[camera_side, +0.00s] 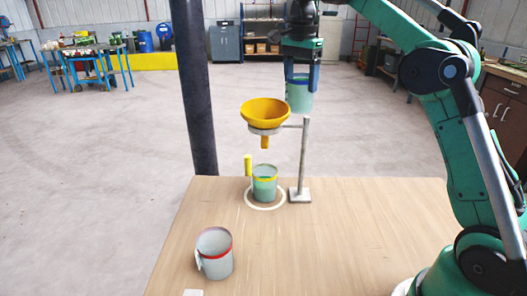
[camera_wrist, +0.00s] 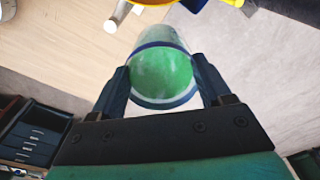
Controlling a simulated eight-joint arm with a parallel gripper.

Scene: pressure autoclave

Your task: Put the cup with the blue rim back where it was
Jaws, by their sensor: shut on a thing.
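The cup with the blue rim (camera_wrist: 160,75) is between the two fingers of my gripper (camera_wrist: 162,66) in the wrist view. I see its mouth, with green inside it. In the side view the held cup (camera_side: 299,98) is pale green and roughly upright. It hangs in the air from my gripper (camera_side: 301,80), shut on it, just above and right of the yellow funnel (camera_side: 265,110). The fingers hide part of its upper wall, and its rim colour is unclear there.
The funnel hangs from a grey stand (camera_side: 304,160). Below it a green cup with a yellow rim (camera_side: 264,187) stands inside a white ring (camera_side: 251,202). A yellow post (camera_side: 248,166) is beside it. A red-rimmed cup (camera_side: 216,260) stands front left. The table's right middle is clear.

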